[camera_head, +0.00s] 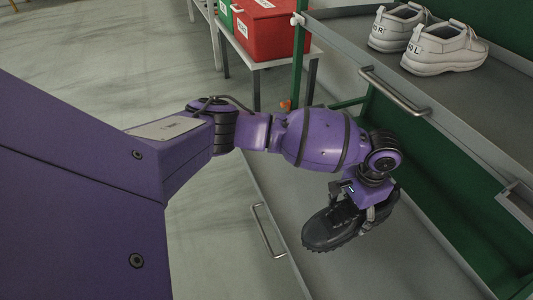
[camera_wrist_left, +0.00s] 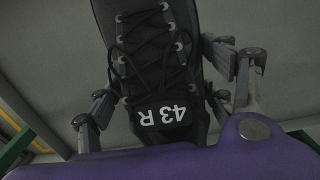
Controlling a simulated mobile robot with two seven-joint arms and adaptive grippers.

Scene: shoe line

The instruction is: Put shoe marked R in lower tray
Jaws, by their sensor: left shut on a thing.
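A black lace-up shoe (camera_head: 325,231) with a treaded sole is held over the lower tray (camera_head: 284,205) in the head view. In the left wrist view the shoe (camera_wrist_left: 150,48) fills the middle and its tongue reads "43 R", upside down. My left gripper (camera_head: 358,205) is shut on the shoe, with fingers on both sides of it; it also shows in the left wrist view (camera_wrist_left: 165,80). Whether the sole touches the tray floor is hard to tell. My right gripper is not in view.
An upper tray (camera_head: 345,30) holds a pair of pale grey shoes (camera_head: 445,50) and has a metal handle (camera_head: 394,90) at its front. The lower tray's handle (camera_head: 268,230) is at the left. Red (camera_head: 268,30) and green boxes stand on a side table. The lower tray looks otherwise clear.

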